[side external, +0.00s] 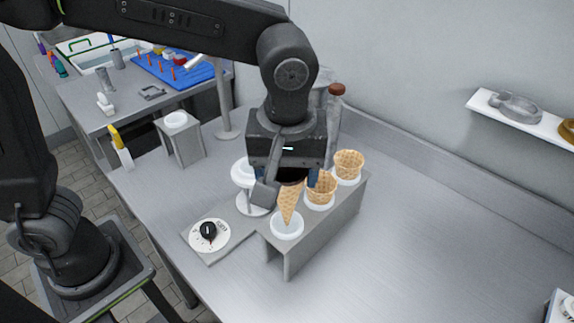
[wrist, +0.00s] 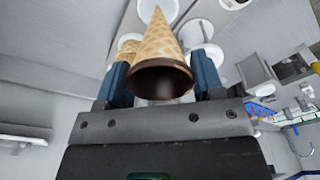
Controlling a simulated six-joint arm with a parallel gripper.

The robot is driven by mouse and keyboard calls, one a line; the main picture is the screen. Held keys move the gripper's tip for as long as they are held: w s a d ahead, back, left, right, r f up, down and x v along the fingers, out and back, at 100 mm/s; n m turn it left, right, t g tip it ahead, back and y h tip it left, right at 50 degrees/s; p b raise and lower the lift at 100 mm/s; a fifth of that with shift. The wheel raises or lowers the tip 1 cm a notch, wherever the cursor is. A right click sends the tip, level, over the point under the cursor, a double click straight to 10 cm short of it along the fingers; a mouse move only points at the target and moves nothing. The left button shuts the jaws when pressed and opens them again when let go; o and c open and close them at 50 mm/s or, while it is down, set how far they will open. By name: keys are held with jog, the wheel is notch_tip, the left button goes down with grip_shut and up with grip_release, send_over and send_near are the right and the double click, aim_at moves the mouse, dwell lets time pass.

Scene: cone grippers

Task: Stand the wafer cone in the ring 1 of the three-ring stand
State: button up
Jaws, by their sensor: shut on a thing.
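My gripper (side external: 289,182) is shut on a wafer cone (side external: 288,205) with a dark rim, held tip down. In the wrist view the cone (wrist: 160,45) sits between the blue fingers, its dark open mouth toward the camera. The three-ring stand (side external: 318,235) is a grey bench with white rings in a row. The cone's tip is over or just inside the nearest ring (side external: 287,230); I cannot tell how deep. A second cone (side external: 321,190) stands in the middle ring and a third cone (side external: 349,163) in the far ring.
A grey base with a black-knobbed dial (side external: 209,233) and a white round-topped stand (side external: 250,205) are left of the ring stand. A grey holder with a white ring (side external: 182,140) and a yellow-handled tool (side external: 121,148) are farther left.

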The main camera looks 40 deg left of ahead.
aim_at(287, 225)
jog(key=shift+f, duration=4.4)
jog(key=o, duration=0.7)
jog(key=shift+o, duration=0.2)
